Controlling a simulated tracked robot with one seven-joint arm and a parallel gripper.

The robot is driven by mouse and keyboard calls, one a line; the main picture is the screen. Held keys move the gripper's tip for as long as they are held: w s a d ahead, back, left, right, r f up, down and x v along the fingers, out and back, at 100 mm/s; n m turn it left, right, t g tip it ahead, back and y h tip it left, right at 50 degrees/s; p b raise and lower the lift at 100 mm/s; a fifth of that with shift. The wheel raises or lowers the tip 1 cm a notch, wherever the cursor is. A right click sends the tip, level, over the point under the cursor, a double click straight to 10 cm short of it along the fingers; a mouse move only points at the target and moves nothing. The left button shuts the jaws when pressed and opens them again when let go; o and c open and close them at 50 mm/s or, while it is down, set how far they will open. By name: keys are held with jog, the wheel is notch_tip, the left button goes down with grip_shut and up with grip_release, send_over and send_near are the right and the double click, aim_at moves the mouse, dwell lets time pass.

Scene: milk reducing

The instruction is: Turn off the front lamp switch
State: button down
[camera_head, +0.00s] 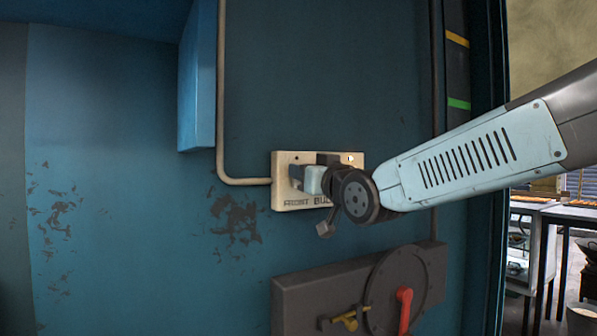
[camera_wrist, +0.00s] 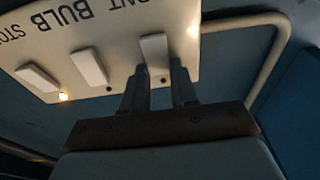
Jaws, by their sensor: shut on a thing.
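A cream switch panel (camera_head: 290,200) with dark lettering is fixed to the blue wall; the lettering starts with "FRONT" at its left end. In the wrist view the panel (camera_wrist: 45,90) appears upside down with three pale rocker switches. The front lamp switch (camera_wrist: 155,48) is the rightmost there. My gripper (camera_wrist: 158,78) is shut on this switch, with one dark finger at each side. In the head view my gripper (camera_head: 296,178) is at the panel's left part, and my wrist hides much of the panel. The small indicators by the front and middle switches look dark.
The middle switch (camera_wrist: 88,67) is close beside my fingers. The far switch (camera_wrist: 38,78) has a lit indicator (camera_wrist: 63,97). A conduit (camera_head: 222,100) runs into the panel's left side. A grey box (camera_head: 300,300) with a red handle (camera_head: 404,310) is below. A blue cabinet (camera_head: 197,90) projects at upper left.

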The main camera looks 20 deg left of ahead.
jog(key=shift+d+f+t+y, duration=0.15)
jog(key=shift+f+t+y, duration=0.1)
jog(key=shift+t+y, duration=0.3)
jog(key=c, duration=0.9)
grip_release()
jog(key=v, duration=1.3)
jog(key=shift+s+d+f, duration=0.1)
jog(key=shift+d+f, duration=0.2)
jog(key=shift+d, duration=0.05)
